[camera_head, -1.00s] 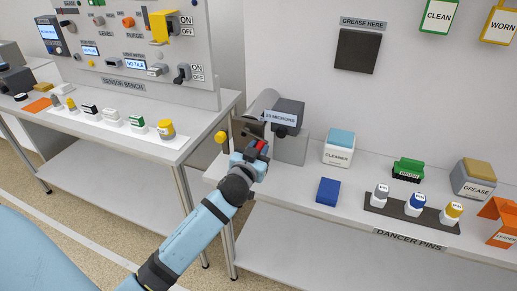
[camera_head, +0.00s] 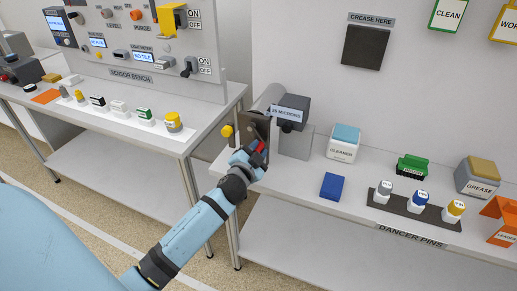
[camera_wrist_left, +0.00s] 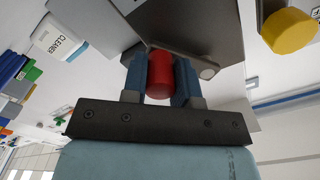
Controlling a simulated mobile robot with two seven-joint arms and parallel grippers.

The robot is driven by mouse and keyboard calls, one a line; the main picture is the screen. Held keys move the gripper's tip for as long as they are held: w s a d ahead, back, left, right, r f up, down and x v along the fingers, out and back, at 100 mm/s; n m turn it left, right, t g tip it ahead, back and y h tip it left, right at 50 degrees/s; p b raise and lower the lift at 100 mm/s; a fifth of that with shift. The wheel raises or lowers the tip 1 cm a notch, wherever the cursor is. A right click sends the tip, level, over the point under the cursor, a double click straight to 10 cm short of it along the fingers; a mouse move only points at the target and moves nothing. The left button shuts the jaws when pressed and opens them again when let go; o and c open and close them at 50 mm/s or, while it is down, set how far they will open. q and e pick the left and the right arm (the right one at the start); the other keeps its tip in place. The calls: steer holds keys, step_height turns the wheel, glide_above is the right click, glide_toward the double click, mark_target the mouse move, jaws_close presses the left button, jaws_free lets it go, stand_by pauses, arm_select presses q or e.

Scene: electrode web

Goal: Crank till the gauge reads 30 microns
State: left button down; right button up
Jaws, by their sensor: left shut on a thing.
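The gauge (camera_head: 288,114) is a dark box on the shelf with a light label ending in "MICRONS". Its number looks to be in the twenties, but its last digit is blurred. Left of it is a grey roller with a dark crank plate. My left gripper (camera_head: 259,147) is at the crank, below and left of the gauge. It is shut on the red crank knob (camera_head: 262,145). In the left wrist view the red knob (camera_wrist_left: 159,75) sits between both blue fingers, beside the grey crank arm (camera_wrist_left: 178,22). My right gripper is not in view.
A yellow knob (camera_head: 227,131) sticks out left of the crank, near my gripper. Right of the gauge are a cleaner box (camera_head: 343,143), a blue block (camera_head: 333,186), a green block (camera_head: 412,167) and several dancer pins. The sensor bench (camera_head: 100,128) stands left, with a gap between.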

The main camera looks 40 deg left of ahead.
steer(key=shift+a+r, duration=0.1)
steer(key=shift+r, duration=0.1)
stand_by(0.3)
arm_select(q)
steer(key=c, duration=1)
jaws_free()
steer(key=shift+c, duration=0.2)
steer(key=shift+o, duration=0.8)
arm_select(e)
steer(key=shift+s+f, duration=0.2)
arm_select(q)
steer(key=shift+s, duration=0.1)
steer(key=b+v, duration=0.1)
steer(key=v, duration=1.2)
steer(key=shift+s, duration=0.3)
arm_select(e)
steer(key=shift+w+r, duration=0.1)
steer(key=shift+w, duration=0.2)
arm_select(q)
steer(key=shift+d, duration=0.1)
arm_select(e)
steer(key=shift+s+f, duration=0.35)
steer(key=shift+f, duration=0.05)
